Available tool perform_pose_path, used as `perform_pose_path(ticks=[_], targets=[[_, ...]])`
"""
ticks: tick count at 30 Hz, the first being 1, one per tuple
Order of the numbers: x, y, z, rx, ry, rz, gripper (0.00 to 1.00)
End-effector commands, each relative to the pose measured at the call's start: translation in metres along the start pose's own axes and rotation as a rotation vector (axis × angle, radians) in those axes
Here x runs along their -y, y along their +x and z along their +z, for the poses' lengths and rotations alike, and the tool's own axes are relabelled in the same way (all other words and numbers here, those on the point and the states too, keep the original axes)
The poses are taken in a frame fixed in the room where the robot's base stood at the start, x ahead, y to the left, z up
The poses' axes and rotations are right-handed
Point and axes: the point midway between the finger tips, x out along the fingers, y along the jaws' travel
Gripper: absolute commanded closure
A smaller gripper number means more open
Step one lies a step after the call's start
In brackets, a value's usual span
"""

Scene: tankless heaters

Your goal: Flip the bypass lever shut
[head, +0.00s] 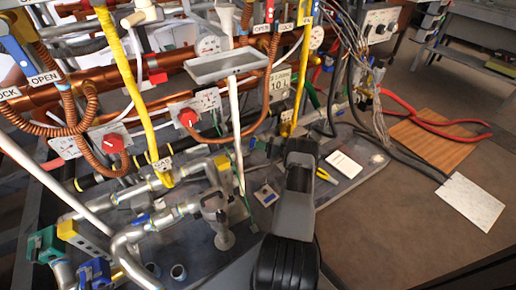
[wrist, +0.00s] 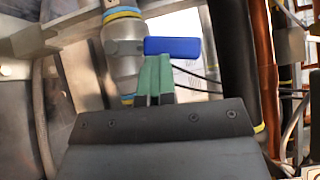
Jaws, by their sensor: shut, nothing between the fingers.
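In the wrist view a short blue lever (wrist: 172,46) points sideways to the right from a silver valve body (wrist: 122,48) with yellow and blue rings. I cannot read a label that names it as the bypass lever. My gripper (wrist: 155,62) is shut and empty, its green fingertips together just under the lever's left half. They overlap its lower edge in the picture; I cannot tell whether they touch it. In the head view my arm hides its own end, and I cannot pick out the same lever with certainty.
In the wrist view a thick black pipe (wrist: 239,70) and a copper pipe (wrist: 265,85) stand to the right, a metal panel (wrist: 22,90) to the left. The head view shows crowded copper pipes, a grey tray (head: 226,65), yellow pliers (head: 326,177) and a white card (head: 344,164).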

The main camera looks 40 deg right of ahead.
Motion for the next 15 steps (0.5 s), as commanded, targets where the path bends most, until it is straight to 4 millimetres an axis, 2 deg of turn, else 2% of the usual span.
perform_pose_path(ticks=[6, 15], targets=[[0.0084, 0.0065, 0.0049, 0.002, -0.019, 0.015, 1.0], [0.0102, 0.0113, 0.0091, 0.004, -0.084, 0.081, 1.0]])
